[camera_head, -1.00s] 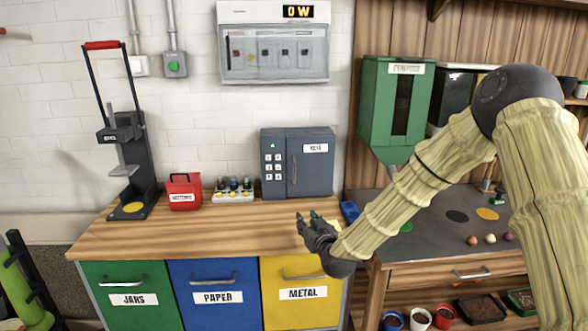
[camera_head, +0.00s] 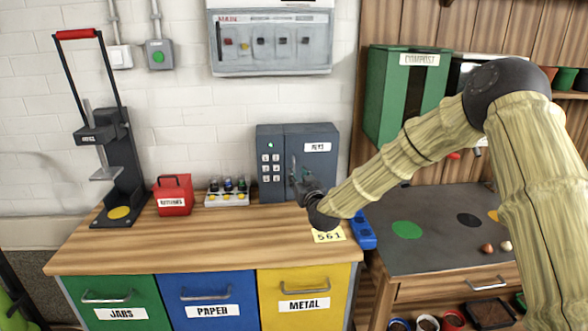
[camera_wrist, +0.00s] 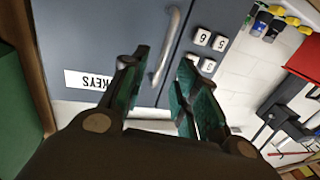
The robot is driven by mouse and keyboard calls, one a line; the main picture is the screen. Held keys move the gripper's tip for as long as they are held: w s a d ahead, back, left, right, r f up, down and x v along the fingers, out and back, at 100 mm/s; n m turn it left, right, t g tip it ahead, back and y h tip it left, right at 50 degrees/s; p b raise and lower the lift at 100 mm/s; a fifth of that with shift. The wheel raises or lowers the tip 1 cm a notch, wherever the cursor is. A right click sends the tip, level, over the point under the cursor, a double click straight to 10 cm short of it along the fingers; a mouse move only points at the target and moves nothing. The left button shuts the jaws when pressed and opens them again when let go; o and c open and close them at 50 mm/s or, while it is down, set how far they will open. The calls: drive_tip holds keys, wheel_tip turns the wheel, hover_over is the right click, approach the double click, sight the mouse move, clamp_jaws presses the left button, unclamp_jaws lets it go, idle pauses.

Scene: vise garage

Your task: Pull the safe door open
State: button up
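The safe (camera_head: 284,135) is a grey-blue box on the wooden counter, with a keypad (camera_head: 271,167), a small green light and a door (camera_head: 318,163) labelled KEYS. The door looks shut. In the wrist view, which is upside down, the handle (camera_wrist: 173,35) is a vertical grey bar. My gripper (camera_wrist: 162,65) is open there, its green-padded fingers on either side of the bar's near end. I cannot tell whether they touch it.
A note reading 561 (camera_head: 328,235) and a blue object (camera_head: 362,230) lie at the counter's right. Left of the safe stand a rack of small bottles (camera_head: 227,198), a red box (camera_head: 173,195) and a press (camera_head: 120,165). The counter's front is mostly clear.

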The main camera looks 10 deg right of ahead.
sight(312, 170)
drive_tip(key=shift+w+a+r+p, duration=0.1)
drive_tip(key=shift+w+a+p, duration=0.15)
drive_tip(key=shift+w, duration=1)
drive_tip(key=shift+w+a+p, duration=0.2)
drive_tip(key=shift+w+a, duration=0.05)
drive_tip(key=shift+w, duration=0.95)
clamp_jaws()
